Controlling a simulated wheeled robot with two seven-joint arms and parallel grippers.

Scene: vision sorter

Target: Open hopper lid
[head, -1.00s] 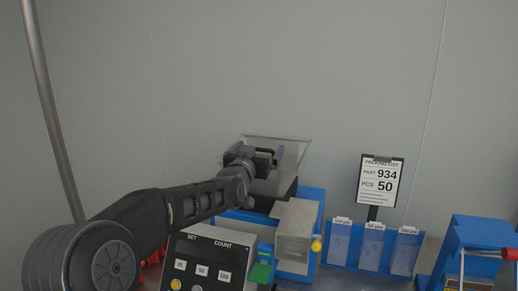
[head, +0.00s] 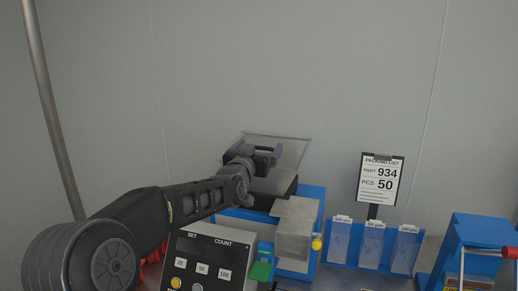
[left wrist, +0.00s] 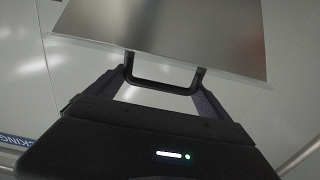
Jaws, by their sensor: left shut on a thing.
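The hopper lid (head: 291,158) is a thin grey plate, tilted up behind the dark hopper body (head: 272,186) in the head view. In the left wrist view the lid (left wrist: 185,35) fills the upper middle, with a dark U-shaped handle (left wrist: 165,87) on its near side. My left gripper (head: 268,154) is in front of the lid and hides part of it. The left gripper (left wrist: 163,92) is shut on the lid handle, which lies between its fingers. My right gripper is in neither view.
A counter box (head: 208,258) with buttons stands in front of the hopper. A grey chute box (head: 297,228) sits in a blue frame to its right. Labelled bins (head: 372,243), a packing list sign (head: 380,182) and a blue device (head: 478,245) stand further right.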

